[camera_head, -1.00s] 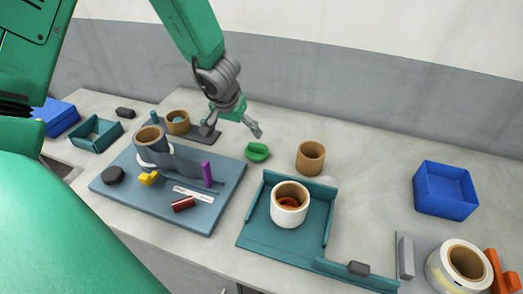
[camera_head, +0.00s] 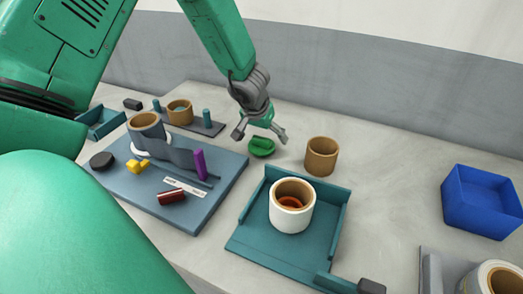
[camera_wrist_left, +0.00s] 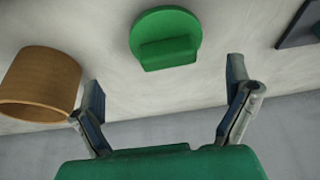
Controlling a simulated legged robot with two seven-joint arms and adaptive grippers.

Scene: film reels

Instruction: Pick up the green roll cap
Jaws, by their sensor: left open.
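The green roll cap (camera_head: 261,147) lies on the grey table, a round disc with a raised grip bar. It also shows in the left wrist view (camera_wrist_left: 166,38), top centre, beyond the fingertips and between their lines. My left gripper (camera_head: 260,137) is open and empty, just above and behind the cap in the head view. Its two spread fingers (camera_wrist_left: 166,105) show in the left wrist view, with bare table between them. The gripper does not visibly touch the cap. My right gripper is not in view.
A brown cardboard core (camera_head: 321,156) stands close right of the cap; it also shows in the wrist view (camera_wrist_left: 40,82). A teal tray (camera_head: 255,235) with a white roll (camera_head: 291,212) is in front. A blue-grey board (camera_head: 205,212) with parts lies left. A blue bin (camera_head: 480,205) stands right.

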